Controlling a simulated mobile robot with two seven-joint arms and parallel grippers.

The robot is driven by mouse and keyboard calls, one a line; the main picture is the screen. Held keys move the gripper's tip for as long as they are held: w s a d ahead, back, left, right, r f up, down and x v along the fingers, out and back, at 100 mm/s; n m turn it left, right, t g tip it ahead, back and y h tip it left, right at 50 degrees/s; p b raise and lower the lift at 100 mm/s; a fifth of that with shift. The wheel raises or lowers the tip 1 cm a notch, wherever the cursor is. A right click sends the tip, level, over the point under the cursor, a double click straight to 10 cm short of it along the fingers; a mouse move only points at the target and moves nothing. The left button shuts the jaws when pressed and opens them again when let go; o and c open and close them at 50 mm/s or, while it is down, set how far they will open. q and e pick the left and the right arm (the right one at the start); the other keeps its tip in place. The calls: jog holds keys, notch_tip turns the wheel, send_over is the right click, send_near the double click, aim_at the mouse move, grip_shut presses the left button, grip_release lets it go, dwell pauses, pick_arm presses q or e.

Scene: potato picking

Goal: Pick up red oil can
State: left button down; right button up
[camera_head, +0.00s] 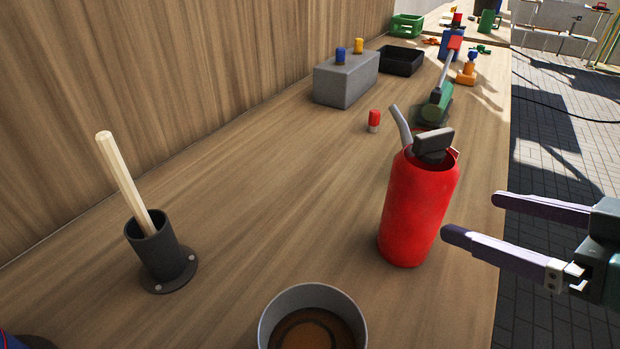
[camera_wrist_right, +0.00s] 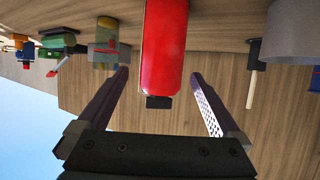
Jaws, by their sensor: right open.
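The red oil can (camera_head: 417,208) stands upright on the wooden bench near its right edge, with a grey spout and a dark cap on top. My right gripper (camera_head: 470,217) is open and empty, to the right of the can in the head view, with its two purple fingers pointing at it. In the right wrist view the can (camera_wrist_right: 164,50) appears upside down, ahead of and between the spread fingers of the right gripper (camera_wrist_right: 160,84). My left gripper is not in view.
A grey cup (camera_head: 362,318) stands in front of the can. A dark holder (camera_head: 157,252) with a wooden stick is at left. A small red-capped object (camera_head: 374,121), a green tool (camera_head: 434,108) and a grey block (camera_head: 346,80) lie behind. The bench (camera_head: 290,190) is clear left of the can.

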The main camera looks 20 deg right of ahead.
aim_at(443, 211)
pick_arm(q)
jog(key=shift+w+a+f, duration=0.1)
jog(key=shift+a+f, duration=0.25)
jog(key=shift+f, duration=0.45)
pick_arm(e)
jog(key=shift+a+f, duration=0.25)
jog(key=shift+f, duration=0.4)
pick_arm(q)
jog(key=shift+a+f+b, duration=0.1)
jog(key=shift+b, duration=0.2)
pick_arm(e)
jog(key=shift+w+a, duration=0.1)
jog(key=shift+a, duration=0.05)
pick_arm(q)
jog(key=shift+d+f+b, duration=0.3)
jog(key=shift+b, duration=0.05)
pick_arm(e)
jog(key=x, duration=0.4)
jog(key=shift+r, duration=0.2)
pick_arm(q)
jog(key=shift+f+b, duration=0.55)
pick_arm(e)
jog(key=shift+x, duration=2.8)
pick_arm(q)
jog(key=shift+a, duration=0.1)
pick_arm(e)
jog(key=shift+r, duration=0.1)
jog(key=c, duration=1.2)
jog(key=shift+c, duration=1.2)
jog(key=shift+r, duration=0.15)
